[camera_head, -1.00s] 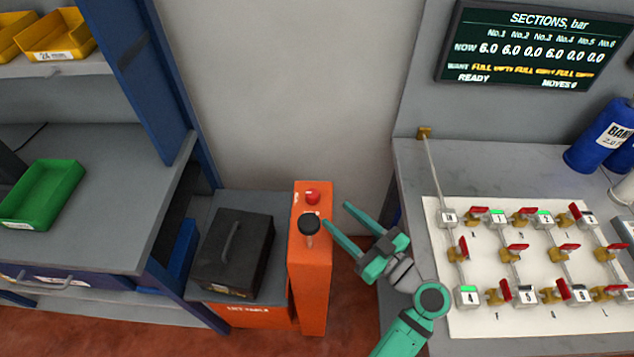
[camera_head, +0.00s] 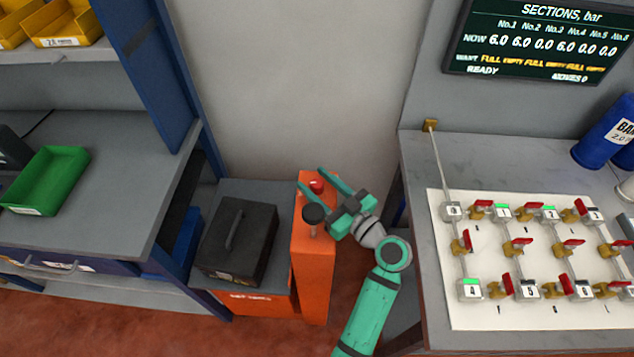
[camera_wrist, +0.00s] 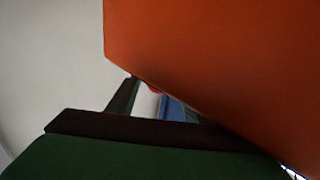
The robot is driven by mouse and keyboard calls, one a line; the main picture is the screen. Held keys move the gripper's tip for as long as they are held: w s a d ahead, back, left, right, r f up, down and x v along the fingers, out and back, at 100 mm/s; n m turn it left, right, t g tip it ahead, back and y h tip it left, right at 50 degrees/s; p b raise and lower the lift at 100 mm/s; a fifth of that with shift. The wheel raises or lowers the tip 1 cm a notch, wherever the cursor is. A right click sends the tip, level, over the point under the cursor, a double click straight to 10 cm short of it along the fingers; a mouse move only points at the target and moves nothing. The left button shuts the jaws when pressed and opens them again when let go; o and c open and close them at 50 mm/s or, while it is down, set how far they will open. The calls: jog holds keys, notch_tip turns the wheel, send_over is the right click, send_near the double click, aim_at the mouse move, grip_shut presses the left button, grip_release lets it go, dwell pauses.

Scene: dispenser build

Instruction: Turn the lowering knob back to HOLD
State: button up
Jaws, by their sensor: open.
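The black round knob (camera_head: 314,213) stands on a short stem on top of the orange lift-table post (camera_head: 313,275). A red button (camera_head: 316,186) sits behind the knob on the same post. My gripper (camera_head: 318,180) is over the post's top, its green fingers spread apart and empty, reaching past the right side of the knob toward the red button. I cannot tell whether it touches the post. In the wrist view the orange post (camera_wrist: 220,60) fills the upper right, and the knob is not visible. The knob's markings are too small to read.
A black case (camera_head: 237,242) rests on the lift table (camera_head: 275,190) left of the post. A blue-framed shelf with a green bin (camera_head: 47,180) is at left. The valve bench (camera_head: 422,170) stands close on the right, below a pressure display (camera_head: 535,42).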

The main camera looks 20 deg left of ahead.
jog(key=c, duration=1.1)
jog(key=shift+o, duration=0.2)
jog(key=shift+g, duration=0.3)
jog(key=n+g+y, duration=0.2)
jog(key=n+g, duration=0.2)
jog(key=g, duration=0.1)
jog(key=shift+w+r, duration=0.1)
jog(key=n+g, duration=0.2)
jog(key=g, duration=0.1)
jog(key=n+g, duration=0.2)
jog(key=g, duration=0.2)
jog(key=shift+d+n+g+h, duration=0.1)
jog(key=shift+n+g+h, duration=0.6)
jog(key=shift+n+g, duration=0.6)
jog(key=shift+n+g+h, duration=0.7)
jog(key=shift+n+g, duration=0.2)
jog(key=shift+g, duration=0.8)
jog(key=shift+n+g+h, duration=0.7)
jog(key=shift+n+g, duration=0.1)
jog(key=shift+g, duration=0.2)
jog(key=shift+n+g+h, duration=0.6)
jog(key=shift+g+h, duration=0.1)
